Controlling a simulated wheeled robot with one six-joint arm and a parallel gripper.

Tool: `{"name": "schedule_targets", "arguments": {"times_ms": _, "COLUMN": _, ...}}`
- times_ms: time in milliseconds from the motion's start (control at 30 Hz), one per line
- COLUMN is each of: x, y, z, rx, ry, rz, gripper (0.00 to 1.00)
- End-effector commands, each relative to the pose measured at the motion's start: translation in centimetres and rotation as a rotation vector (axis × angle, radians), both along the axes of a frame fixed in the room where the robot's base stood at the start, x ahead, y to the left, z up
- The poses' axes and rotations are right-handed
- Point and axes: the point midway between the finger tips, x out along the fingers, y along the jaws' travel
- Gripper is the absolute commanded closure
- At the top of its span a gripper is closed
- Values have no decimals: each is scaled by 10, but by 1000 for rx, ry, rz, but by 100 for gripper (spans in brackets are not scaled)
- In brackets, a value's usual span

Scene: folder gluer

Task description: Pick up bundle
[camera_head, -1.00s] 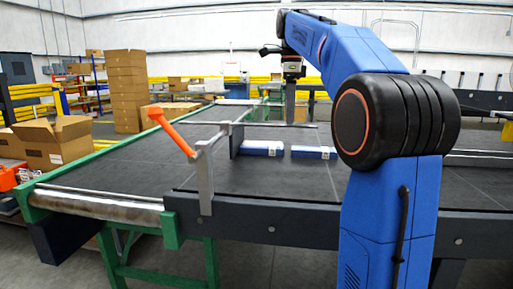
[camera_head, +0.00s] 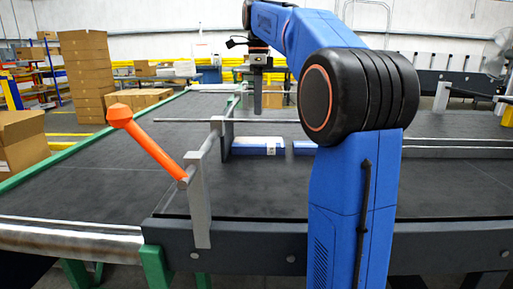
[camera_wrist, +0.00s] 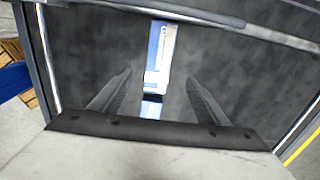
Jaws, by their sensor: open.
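A blue-and-white bundle (camera_head: 258,146) lies flat on the dark belt, right of an upright grey plate. A second blue-and-white bundle (camera_head: 304,147) lies to its right, partly hidden by my arm. In the wrist view, one long bundle (camera_wrist: 161,52) lies ahead of my gripper, between the lines of the fingers. Another bundle (camera_wrist: 151,108) shows nearer, partly cut off by the gripper body. My gripper (camera_head: 257,108) hangs pointing down above the belt, behind the bundles in the picture. In the wrist view its two fingers (camera_wrist: 158,88) are wide apart with nothing gripped.
A grey bracket post (camera_head: 199,213) with an orange handle (camera_head: 146,143) rises from the near rail. A thin grey bar (camera_head: 187,120) crosses above the belt. Stacked cartons (camera_head: 87,75) stand at the left. The belt (camera_head: 110,180) left of the bracket is bare.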

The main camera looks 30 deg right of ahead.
Motion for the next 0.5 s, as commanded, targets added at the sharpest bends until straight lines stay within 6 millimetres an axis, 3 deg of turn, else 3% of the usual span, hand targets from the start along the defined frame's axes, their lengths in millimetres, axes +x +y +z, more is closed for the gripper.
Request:
{"name": "schedule_targets", "arguments": {"times_ms": 300, "x": -1, "y": 0, "z": -57, "rx": 1, "ry": 3, "rz": 0, "gripper": 31}}
{"name": "schedule_targets", "arguments": {"times_ms": 500, "x": 0, "y": 0, "z": -81, "rx": 0, "ry": 2, "rz": 0, "gripper": 31}}
